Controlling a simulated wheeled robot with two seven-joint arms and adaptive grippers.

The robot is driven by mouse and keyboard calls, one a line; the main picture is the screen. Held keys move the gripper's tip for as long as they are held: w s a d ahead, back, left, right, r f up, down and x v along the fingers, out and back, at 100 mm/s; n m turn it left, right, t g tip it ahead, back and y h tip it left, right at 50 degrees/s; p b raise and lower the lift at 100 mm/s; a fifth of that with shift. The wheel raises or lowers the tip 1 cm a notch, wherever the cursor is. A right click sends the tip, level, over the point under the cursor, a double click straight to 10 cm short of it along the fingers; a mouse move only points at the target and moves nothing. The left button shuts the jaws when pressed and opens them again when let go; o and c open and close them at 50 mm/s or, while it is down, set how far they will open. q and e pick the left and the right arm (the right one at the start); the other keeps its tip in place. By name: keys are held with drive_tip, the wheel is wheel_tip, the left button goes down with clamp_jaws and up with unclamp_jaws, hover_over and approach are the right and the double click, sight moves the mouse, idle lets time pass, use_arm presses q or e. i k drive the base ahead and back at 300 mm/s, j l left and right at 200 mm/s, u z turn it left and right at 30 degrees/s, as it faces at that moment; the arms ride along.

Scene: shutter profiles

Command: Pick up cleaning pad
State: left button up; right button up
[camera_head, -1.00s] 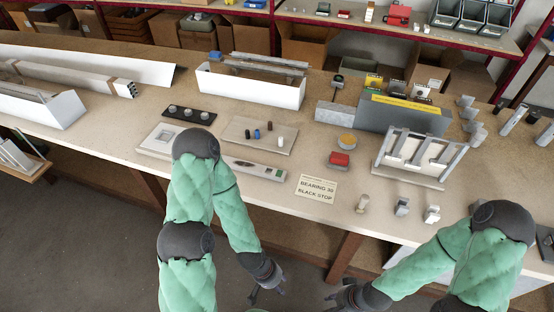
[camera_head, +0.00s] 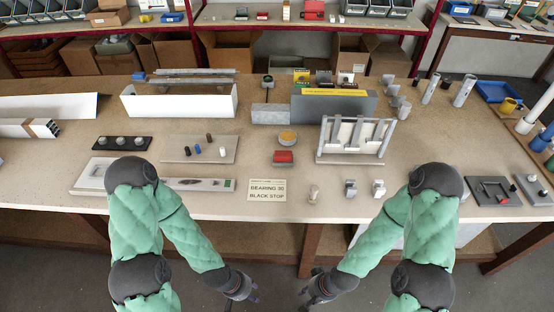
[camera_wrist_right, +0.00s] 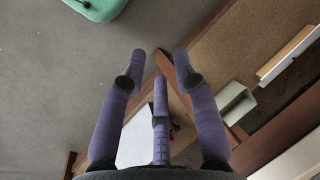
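No thing is marked as the cleaning pad, and I cannot tell for sure which it is. A red block on a dark base (camera_head: 283,157) lies mid-bench, and a round tan-yellow pad in a dark dish (camera_head: 287,136) sits just behind it. My left gripper (camera_head: 242,296) hangs low in front of the bench's front edge, its fingers apart and empty. My right gripper (camera_head: 308,294) hangs to the right of it, also off the bench. In the right wrist view its three purple fingers (camera_wrist_right: 160,75) are spread with nothing between them.
A card reading "BEARING 30 BLACK STOP" (camera_head: 267,190) lies near the bench's front edge. A white stand with grey uprights (camera_head: 350,158) stands to the right. Small metal parts line the front edge. A grey board with small pegs (camera_head: 178,154) lies left. White channels and a grey box stand behind.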

sight(279, 158)
drive_tip(key=i+u, duration=0.15)
drive_tip(key=u, duration=0.2)
drive_tip(key=i+u, duration=0.1)
drive_tip(key=u, duration=0.25)
drive_tip(key=i+l+u, duration=0.1)
drive_tip(key=u, duration=0.25)
